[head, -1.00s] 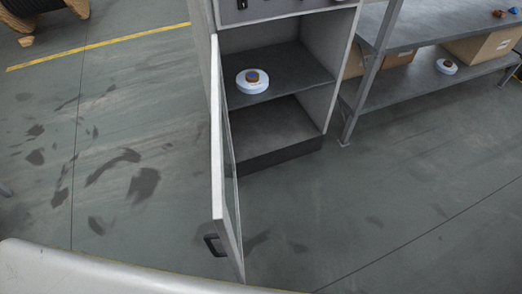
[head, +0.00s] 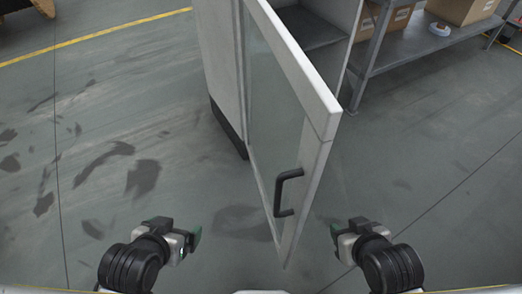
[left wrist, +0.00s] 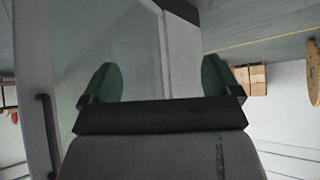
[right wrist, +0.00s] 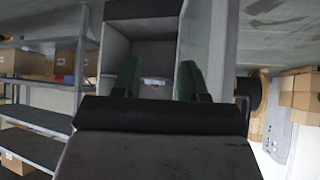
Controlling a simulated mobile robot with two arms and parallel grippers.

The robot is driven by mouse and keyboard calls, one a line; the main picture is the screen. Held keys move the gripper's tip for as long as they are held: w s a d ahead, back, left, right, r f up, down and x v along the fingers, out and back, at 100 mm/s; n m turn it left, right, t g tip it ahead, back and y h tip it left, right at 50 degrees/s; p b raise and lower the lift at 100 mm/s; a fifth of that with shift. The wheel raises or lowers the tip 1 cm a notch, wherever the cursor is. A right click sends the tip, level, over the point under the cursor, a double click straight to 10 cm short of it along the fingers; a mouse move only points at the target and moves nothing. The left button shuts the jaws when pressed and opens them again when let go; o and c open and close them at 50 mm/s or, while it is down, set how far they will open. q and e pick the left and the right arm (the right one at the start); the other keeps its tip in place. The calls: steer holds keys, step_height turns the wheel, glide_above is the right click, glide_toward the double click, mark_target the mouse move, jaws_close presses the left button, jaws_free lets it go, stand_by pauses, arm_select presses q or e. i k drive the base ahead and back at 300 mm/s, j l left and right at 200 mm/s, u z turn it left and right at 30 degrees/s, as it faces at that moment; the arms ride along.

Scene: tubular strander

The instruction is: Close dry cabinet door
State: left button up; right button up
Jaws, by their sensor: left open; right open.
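The dry cabinet (head: 222,75) stands upright ahead, with its glass-panelled door (head: 318,115) swung wide open toward me. A black handle (head: 281,192) is on the door's near edge side. My left gripper (head: 196,237) is open and empty, low and left of the door. My right gripper (head: 336,232) is open and empty, low and right of the door. Both are apart from it. The left wrist view shows the door (left wrist: 75,70) and handle (left wrist: 47,125) beyond the open fingers. The right wrist view shows the cabinet's open interior (right wrist: 152,55) upside down, with a white round item (right wrist: 153,82) inside.
A wooden reel (head: 44,7) is at the far left. The floor on both sides of the door is clear.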

mark_target(291, 117)
steer(key=k, duration=0.25)
steer(key=k+l+z, duration=0.1)
steer(key=k+z, duration=0.25)
steer(key=k, duration=0.15)
steer(key=k+l+z, duration=0.3)
steer(key=k, duration=0.2)
steer(key=i+j+z, duration=0.15)
steer(key=j+z, duration=1.2)
steer(key=j, duration=2.1)
steer(key=k, duration=0.05)
